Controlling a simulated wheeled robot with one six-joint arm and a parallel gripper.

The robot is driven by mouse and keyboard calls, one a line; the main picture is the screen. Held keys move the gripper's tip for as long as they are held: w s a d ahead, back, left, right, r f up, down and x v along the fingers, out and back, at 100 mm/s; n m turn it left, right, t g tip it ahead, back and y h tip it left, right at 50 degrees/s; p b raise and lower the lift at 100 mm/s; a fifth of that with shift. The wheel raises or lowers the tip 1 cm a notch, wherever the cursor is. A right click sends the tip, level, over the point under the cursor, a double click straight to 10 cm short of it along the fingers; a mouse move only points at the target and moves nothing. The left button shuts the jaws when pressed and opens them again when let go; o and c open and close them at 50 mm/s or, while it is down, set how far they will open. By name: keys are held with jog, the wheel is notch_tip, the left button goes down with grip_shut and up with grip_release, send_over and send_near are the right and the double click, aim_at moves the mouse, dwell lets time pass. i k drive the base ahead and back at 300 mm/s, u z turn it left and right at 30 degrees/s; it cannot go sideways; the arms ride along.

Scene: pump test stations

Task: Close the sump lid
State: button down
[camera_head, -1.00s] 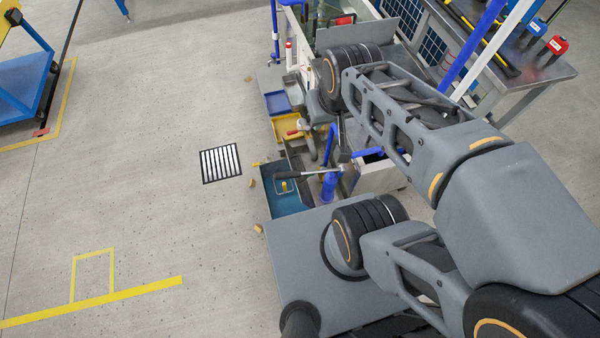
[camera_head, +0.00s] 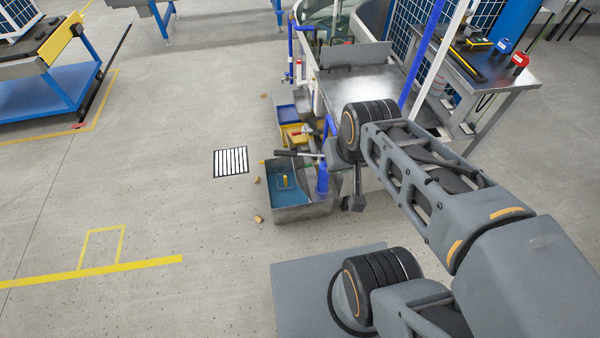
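A flat grey panel (camera_head: 356,54), which looks like the sump lid, stands raised at the back of the steel-topped station (camera_head: 380,84). A dark bar runs along its lower edge; I cannot make out the sump opening. My gripper (camera_head: 353,203) hangs pointing down in front of the station, just right of an open tank with a blue inside (camera_head: 270,186). It is well short of the panel and touches nothing that I can see. Its fingers are too small and dark to show whether they are open. My arm hides part of the station's right side.
A blue bottle (camera_head: 322,178) and a dark-handled tool (camera_head: 293,153) are at the tank. Yellow (camera_head: 290,137) and blue (camera_head: 287,113) bins stand behind. A steel bench (camera_head: 500,85) is at right.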

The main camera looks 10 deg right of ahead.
aim_at(298, 162)
jog(key=u, duration=1.4)
jog(key=i, duration=0.65)
jog(key=z, duration=0.5)
jog(key=i, duration=0.7)
jog(key=z, duration=0.8)
